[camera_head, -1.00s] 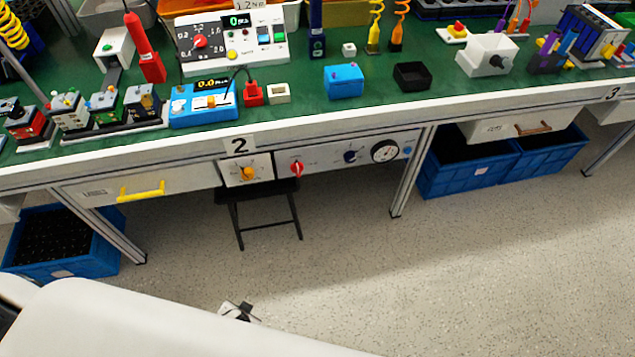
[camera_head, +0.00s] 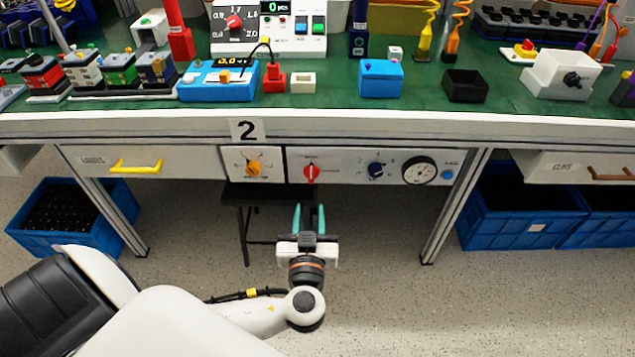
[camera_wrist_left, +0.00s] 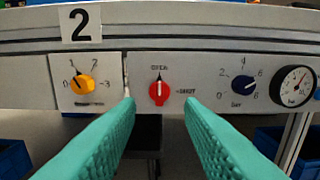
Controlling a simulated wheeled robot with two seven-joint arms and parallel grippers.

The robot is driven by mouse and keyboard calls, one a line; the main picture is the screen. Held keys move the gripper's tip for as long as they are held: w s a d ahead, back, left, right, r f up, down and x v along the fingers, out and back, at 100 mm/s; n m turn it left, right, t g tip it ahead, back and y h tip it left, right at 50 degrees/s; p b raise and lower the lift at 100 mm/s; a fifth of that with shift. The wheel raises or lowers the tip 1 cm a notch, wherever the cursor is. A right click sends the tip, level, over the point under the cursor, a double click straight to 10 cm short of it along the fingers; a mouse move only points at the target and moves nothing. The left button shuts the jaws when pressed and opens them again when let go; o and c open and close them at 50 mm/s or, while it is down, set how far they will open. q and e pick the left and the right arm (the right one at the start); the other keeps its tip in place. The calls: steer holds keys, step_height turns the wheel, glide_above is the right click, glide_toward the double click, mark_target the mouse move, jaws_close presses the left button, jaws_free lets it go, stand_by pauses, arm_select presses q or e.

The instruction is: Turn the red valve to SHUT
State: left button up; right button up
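The red valve (camera_head: 311,173) is a small red knob with a white pointer on the grey panel under the bench edge. In the left wrist view the red valve (camera_wrist_left: 159,91) has its pointer upright toward OPEN; the SHUT label is on its right. My left gripper (camera_head: 309,208) is below and in front of the valve, apart from it. Its two teal fingers (camera_wrist_left: 158,108) are spread wide, with nothing between them, and frame the valve from left and right in the wrist view. My right gripper is not in view.
An orange knob (camera_head: 253,168) is left of the valve; a blue knob (camera_head: 376,170) and a gauge (camera_head: 419,171) are to its right. A black stool (camera_head: 258,192) stands under the panel. The green benchtop (camera_head: 330,102) above holds many devices. Open floor lies in front.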

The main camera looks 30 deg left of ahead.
mark_target(311, 174)
arm_select(q)
steer(key=x, duration=1.1)
steer(key=shift+a, duration=0.1)
steer(key=shift+s, duration=0.1)
steer(key=shift+c, duration=0.4)
jaws_close()
